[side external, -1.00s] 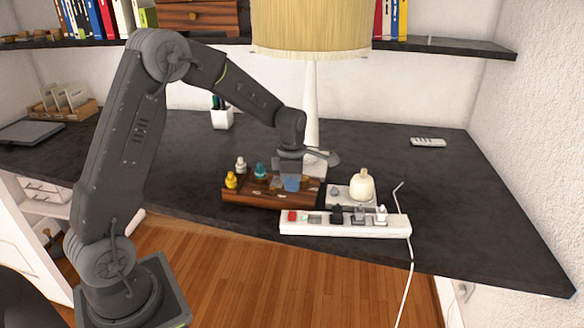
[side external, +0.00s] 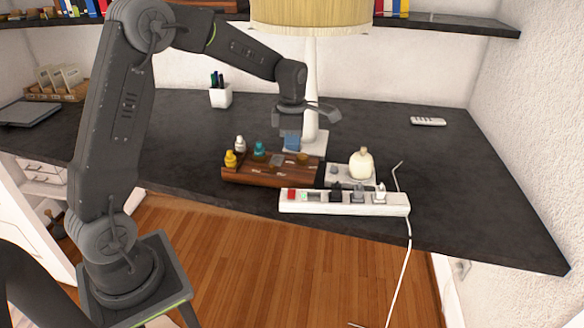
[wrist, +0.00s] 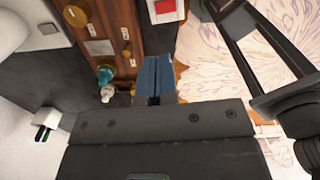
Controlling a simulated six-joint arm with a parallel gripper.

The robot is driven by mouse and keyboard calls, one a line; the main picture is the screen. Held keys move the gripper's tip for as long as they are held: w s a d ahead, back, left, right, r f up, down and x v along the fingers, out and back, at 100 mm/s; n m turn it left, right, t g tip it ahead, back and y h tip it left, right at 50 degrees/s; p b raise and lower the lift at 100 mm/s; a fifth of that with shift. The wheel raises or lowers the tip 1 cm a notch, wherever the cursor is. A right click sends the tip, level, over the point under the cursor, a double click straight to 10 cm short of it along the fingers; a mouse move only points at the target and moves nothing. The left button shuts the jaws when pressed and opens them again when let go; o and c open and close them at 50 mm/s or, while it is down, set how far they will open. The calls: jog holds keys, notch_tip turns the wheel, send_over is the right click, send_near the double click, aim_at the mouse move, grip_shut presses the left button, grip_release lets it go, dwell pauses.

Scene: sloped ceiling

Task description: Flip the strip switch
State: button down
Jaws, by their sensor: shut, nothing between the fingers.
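The white power strip (side external: 345,203) lies along the front edge of the dark desk, with several dark and light plugs in it. Its red switch (side external: 291,194) is at the left end. The switch also shows at the top of the wrist view (wrist: 166,8), beyond my fingertips. Whether the switch is on or off is too small to tell. My gripper (side external: 291,143) points down with its blue fingers shut and empty. It is in the air above and apart from the strip, over the wooden rack. The wrist view shows the fingers together (wrist: 155,75).
The wooden rack (side external: 255,176) with small yellow, white and teal pieces stands just behind the strip's left part. A cream round object (side external: 361,165) stands behind its right part. The lamp (side external: 311,100) rises behind my gripper.

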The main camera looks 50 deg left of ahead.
aim_at(292, 191)
jog(key=shift+f, duration=0.1)
notch_tip(292, 191, down, 14)
jog(key=shift+r, duration=0.1)
dwell(0.4)
